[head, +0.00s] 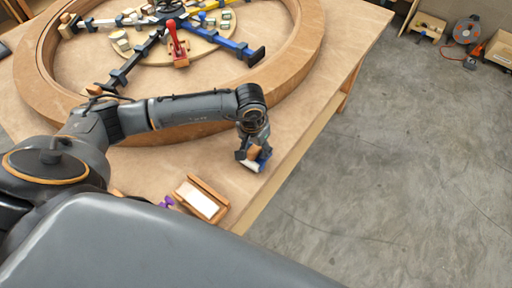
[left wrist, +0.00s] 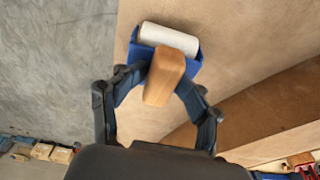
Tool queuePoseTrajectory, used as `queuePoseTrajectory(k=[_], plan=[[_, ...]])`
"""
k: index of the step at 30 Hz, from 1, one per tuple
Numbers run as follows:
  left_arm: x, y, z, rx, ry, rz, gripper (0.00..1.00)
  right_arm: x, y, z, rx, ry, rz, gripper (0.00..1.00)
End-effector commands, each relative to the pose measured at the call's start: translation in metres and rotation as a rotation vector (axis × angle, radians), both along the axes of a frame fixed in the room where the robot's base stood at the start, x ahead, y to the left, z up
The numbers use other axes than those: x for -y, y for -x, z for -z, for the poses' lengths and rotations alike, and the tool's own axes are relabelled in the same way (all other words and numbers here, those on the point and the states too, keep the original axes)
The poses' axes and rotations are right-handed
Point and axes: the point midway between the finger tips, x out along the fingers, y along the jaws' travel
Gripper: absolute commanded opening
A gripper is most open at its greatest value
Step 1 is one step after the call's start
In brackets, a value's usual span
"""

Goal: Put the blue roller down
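The blue roller has a blue frame, a white cylinder and a wooden handle. In the head view the blue roller (head: 263,159) is near the right edge of the wooden table, below my left gripper (head: 251,146). In the left wrist view the roller's white cylinder (left wrist: 168,39) points away from me, and its handle stands between the fingers of my left gripper (left wrist: 160,82), which close in on it from both sides. Whether the roller touches the table is hard to tell. My right gripper is not in view.
A wooden tray (head: 202,199) with a white bottom sits at the table's near edge, left of the roller. A large wooden ring (head: 290,68) with a blue-armed clamp fixture inside fills the far table. Bare tabletop (head: 292,130) lies around the roller; the table edge is close on the right.

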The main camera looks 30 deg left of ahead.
Motion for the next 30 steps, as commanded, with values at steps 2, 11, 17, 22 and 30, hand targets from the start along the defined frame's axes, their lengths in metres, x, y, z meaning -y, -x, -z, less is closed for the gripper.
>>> queuePoseTrajectory(k=[2, 11, 17, 22, 30], plan=[[0.0, 0.001, 0.001, -0.003, -0.001, 0.0, 0.5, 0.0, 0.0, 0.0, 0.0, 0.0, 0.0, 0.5], [0.0, 0.0, -0.013, -0.001, 0.0, -0.001, 0.5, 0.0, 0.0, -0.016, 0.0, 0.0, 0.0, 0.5], [-0.001, 0.001, -0.045, 0.01, 0.0, 0.002, 0.5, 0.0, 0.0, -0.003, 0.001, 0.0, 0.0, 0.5], [-0.002, 0.005, -0.086, 0.011, -0.001, 0.002, 0.5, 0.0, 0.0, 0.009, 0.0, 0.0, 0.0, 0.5], [-0.001, 0.01, -0.126, 0.006, 0.001, 0.0, 0.5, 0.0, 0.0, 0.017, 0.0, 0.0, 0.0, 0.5]])
